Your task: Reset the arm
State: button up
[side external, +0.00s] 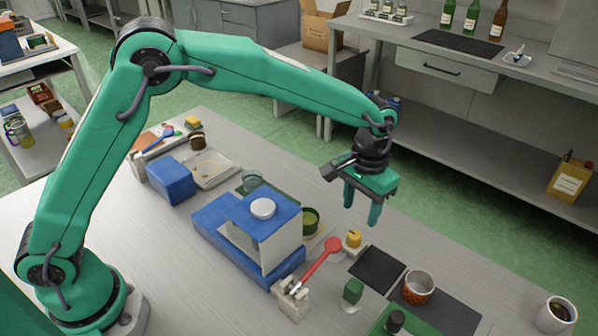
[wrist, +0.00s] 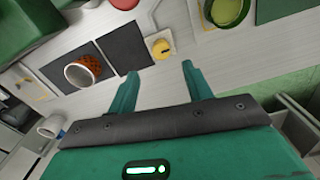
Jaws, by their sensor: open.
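My gripper (side external: 361,207) hangs from the green arm, fingers pointing down, above the far edge of the grey table (side external: 165,241). Its two green fingers are apart with nothing between them, and this also shows in the wrist view (wrist: 159,82). In the side view it is above and beyond a small yellow-topped item (side external: 353,239). That item shows in the wrist view (wrist: 161,48) on a pale square, just past the fingertips. The arm is bent at its elbow and reaches out over the table.
A blue-and-white machine (side external: 240,240) stands mid-table, with a green cup (side external: 311,220) beside it. A red-ended tool (side external: 320,262) leans on a pale block. Dark mats (side external: 377,270), an orange-patterned cup (side external: 418,287) and a white mug (side external: 556,317) are at right. A blue box (side external: 171,180) stands at left.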

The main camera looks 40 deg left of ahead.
dwell(0.3)
jog(key=s+a+r+t, duration=0.3)
jog(key=s+a+r, duration=0.6)
jog(key=a+r, duration=0.55)
jog(key=s+a+t, duration=0.1)
jog(key=s+a, duration=0.4)
jog(key=s, duration=0.3)
jog(key=s+a+n+t, duration=0.1)
jog(key=s+a, duration=0.3)
jog(key=s, duration=0.3)
jog(key=shift+s+a+f+n+t, duration=0.25)
jog(key=shift+s+a+n+t, duration=0.05)
jog(key=shift+s+a+t, duration=0.1)
